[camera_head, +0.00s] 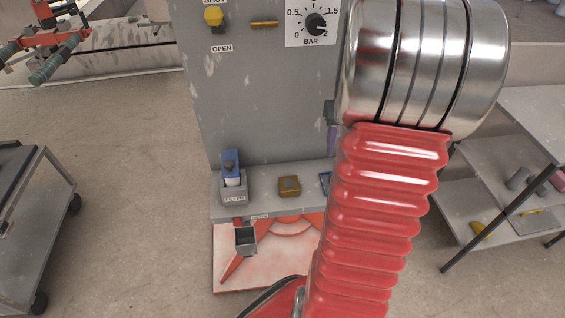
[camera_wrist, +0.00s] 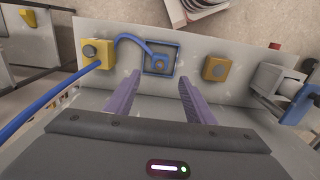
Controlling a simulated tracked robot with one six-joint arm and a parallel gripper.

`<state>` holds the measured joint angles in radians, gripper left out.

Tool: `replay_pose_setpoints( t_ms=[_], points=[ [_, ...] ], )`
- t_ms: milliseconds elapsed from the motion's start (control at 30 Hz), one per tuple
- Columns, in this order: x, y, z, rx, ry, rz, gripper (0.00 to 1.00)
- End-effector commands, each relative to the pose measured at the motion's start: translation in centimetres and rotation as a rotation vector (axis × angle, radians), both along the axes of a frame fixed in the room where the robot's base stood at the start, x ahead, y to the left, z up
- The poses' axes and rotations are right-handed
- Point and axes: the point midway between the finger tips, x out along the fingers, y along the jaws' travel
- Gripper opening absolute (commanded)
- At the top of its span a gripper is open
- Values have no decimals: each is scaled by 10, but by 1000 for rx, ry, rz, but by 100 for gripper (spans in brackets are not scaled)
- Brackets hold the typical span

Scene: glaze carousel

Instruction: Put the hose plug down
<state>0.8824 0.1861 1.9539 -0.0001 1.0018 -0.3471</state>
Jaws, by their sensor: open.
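The hose plug (camera_wrist: 160,62) is a blue piece with a round end, and it sits within a dark square with a blue edge (camera_wrist: 176,49) on the grey shelf in the wrist view. A blue hose (camera_wrist: 128,38) arches from it to the left. My gripper (camera_wrist: 159,78) has two purple fingers, spread apart with nothing between them. The plug lies just beyond the fingertips, roughly midway between them, and looks clear of both. In the head view my arm hides the plug and most of the gripper; only a bit of the blue-edged square (camera_head: 325,182) shows.
A yellow block with a grey knob (camera_wrist: 97,53) stands left of the square, with blue hose beside it. Another yellow block (camera_wrist: 216,68) stands right, then the filter holder (camera_head: 234,189) with a blue-and-white cartridge (camera_head: 231,165). The grey panel (camera_head: 260,100) rises behind the shelf.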

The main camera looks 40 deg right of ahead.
Motion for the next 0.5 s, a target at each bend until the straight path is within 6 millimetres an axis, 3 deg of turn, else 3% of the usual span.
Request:
replay_pose_setpoints(
  t_ms=[133,267,500],
  points=[
    [3,6,4,-7,-5,9,49],
    [14,27,17,-25,-23,39,49],
    [36,97,52,-80,-88,130,49]
  ],
)
